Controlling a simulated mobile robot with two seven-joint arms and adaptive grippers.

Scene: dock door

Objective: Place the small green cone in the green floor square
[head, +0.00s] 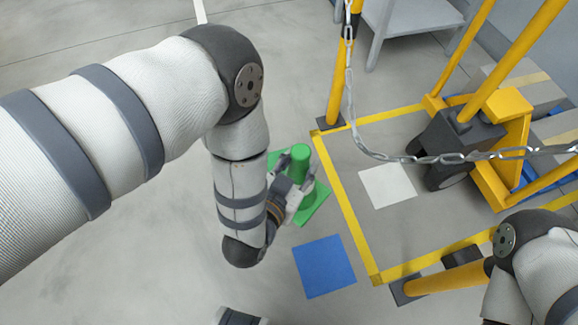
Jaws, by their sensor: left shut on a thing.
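The small green cone (299,163) is upright near the middle of the head view. My left gripper (296,192) is shut on it, coming from the lower left. Flat green of the floor square (314,207) shows below and to the left of the cone, partly hidden by the gripper and the cone. The cone appears over this square; I cannot tell whether its base touches the floor. My right arm shows at the lower right, but its gripper is out of view.
A blue floor square (324,266) lies just below the green one, and a white square (388,185) lies inside a yellow taped outline (345,205). A chain (430,158) hangs between yellow posts (345,65). A yellow and dark wheeled truck (462,140) stands at right. Floor at upper left is clear.

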